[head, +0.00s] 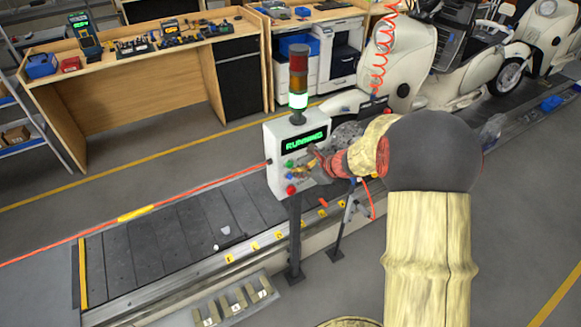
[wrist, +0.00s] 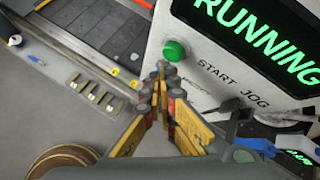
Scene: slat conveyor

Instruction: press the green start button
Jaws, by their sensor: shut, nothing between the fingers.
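The green start button (wrist: 174,50) sits on the grey control box (head: 292,149), beside the printed word START in the wrist view. It shows small in the head view (head: 289,164). My gripper (wrist: 163,70) is shut and empty, its fingertips together just below the button in the wrist view. I cannot tell whether they touch it or stop short. In the head view my gripper (head: 304,167) is in front of the box, close to the buttons. The display (head: 305,141) reads RUNNING in green.
A red button (head: 291,189) and a blue one (head: 290,177) sit lower on the box. A stack light (head: 298,80) above it glows at its lowest segment. The slat conveyor (head: 160,240) runs behind the box's post. Cream scooters (head: 470,55) stand along the line.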

